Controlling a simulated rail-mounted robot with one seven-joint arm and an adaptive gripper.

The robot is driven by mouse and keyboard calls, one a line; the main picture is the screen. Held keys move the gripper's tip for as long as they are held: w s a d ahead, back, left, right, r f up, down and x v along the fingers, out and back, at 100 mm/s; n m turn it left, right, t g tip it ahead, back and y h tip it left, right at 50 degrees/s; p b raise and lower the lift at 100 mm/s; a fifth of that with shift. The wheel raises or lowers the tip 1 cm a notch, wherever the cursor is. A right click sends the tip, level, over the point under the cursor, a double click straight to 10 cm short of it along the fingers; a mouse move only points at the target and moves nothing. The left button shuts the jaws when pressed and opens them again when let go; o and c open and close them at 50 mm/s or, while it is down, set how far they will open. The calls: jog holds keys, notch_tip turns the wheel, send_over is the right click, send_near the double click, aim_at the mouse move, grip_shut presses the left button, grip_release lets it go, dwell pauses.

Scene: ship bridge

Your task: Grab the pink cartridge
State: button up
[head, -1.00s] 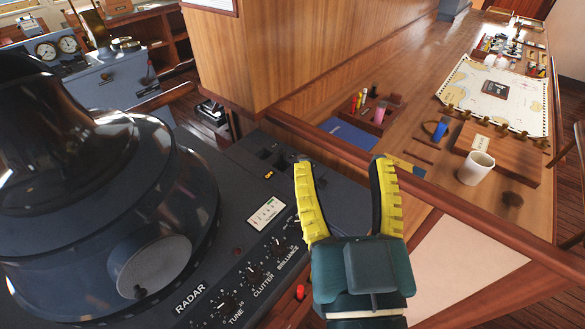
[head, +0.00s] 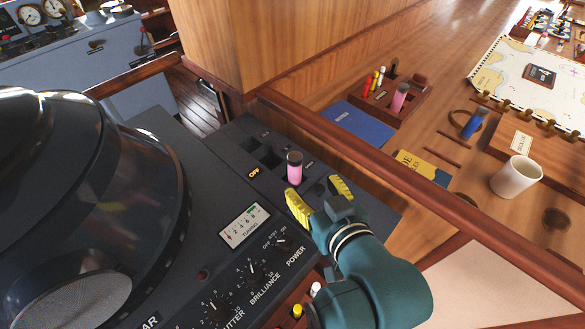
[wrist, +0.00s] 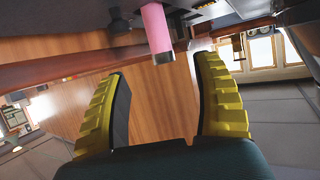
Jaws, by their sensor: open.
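A pink cartridge (head: 294,170) with a dark top stands upright in the dark radar console, by a row of square slots. It also shows in the wrist view (wrist: 157,28), at the top centre, beyond and between the fingertips. My gripper (head: 314,188) is open and empty, low over the console with its yellow fingers just to the near right of the cartridge; the fingers also show in the wrist view (wrist: 160,68). They do not appear closed around it. A second pink cylinder (head: 400,97) stands in a wooden tray (head: 383,113) on the desk.
A wooden rail (head: 350,150) runs between console and desk. The large dark radar hood (head: 90,200) fills the left. A blue folder (head: 357,121), blue cylinder (head: 474,122), white mug (head: 516,176) and chart (head: 510,85) lie beyond the rail. Control knobs (head: 252,268) sit nearer.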

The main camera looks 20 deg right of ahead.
aim_at(298, 168)
jog(key=x, duration=0.5)
jog(key=shift+r+p, duration=0.1)
jog(key=shift+p, duration=0.25)
jog(key=p+x, duration=0.1)
jog(key=x, duration=0.1)
jog(key=p+x, duration=0.1)
jog(key=x, duration=0.2)
jog(key=shift+r, duration=0.25)
jog(key=shift+w+f, duration=0.3)
jog(key=shift+w, duration=0.1)
grip_shut()
